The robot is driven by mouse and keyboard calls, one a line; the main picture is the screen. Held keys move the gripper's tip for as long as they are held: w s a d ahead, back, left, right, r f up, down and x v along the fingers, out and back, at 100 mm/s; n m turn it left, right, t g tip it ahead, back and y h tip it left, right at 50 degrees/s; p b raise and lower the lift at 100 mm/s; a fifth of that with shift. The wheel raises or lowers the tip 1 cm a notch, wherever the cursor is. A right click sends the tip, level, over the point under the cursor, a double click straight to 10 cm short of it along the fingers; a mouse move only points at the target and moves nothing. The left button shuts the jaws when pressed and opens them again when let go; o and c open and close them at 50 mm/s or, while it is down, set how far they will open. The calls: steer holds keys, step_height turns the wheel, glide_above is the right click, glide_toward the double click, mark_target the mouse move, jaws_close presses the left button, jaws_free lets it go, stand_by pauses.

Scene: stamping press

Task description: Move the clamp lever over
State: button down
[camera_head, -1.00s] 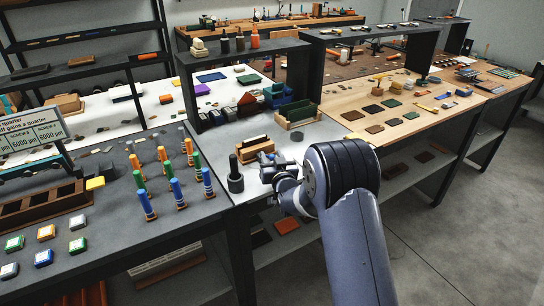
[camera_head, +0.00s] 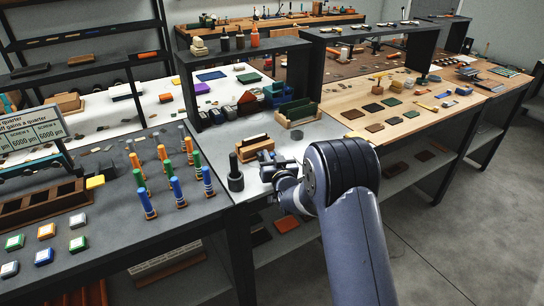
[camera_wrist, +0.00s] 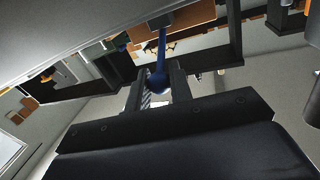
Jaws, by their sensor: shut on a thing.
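The clamp lever (camera_wrist: 162,48) shows in the wrist view as a thin blue rod with a round blue knob (camera_wrist: 158,83) at its near end. The rod runs up the picture to a dark block at its far end. My gripper (camera_wrist: 158,78) has one finger on each side of the knob and is shut on it. In the head view my gripper (camera_head: 268,168) is low over the light grey tabletop, just right of a dark upright post. The lever cannot be made out there, and my wrist and arm cover part of that area.
The dark post (camera_head: 235,176) stands close left of my gripper. A brown rack (camera_head: 255,149) sits behind it, and a green-panelled tray (camera_head: 297,113) farther back. Blue and orange pegs stand on the left bench (camera_head: 108,228). Open floor (camera_head: 450,225) lies at right.

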steer(key=shift+f+b, duration=0.15)
steer(key=shift+b, duration=0.25)
steer(key=shift+f+b, duration=0.3)
steer(key=shift+b, duration=0.85)
steer(key=shift+s+f+t+b, duration=0.1)
steer(key=shift+t+b, duration=0.3)
steer(key=shift+b, duration=0.65)
steer(key=shift+d+f+b, duration=0.1)
steer(key=shift+f+b, duration=0.05)
steer(key=shift+b, duration=0.9)
steer(key=b, duration=0.2)
steer(key=f+b, duration=0.1)
steer(key=b, duration=0.1)
steer(key=shift+s+d+f+b, duration=0.1)
steer(key=shift+s+f+b, duration=0.15)
steer(key=shift+b, duration=0.1)
steer(key=c, duration=1.6)
jaws_free()
steer(key=shift+o, duration=1.4)
steer(key=shift+r, duration=0.2)
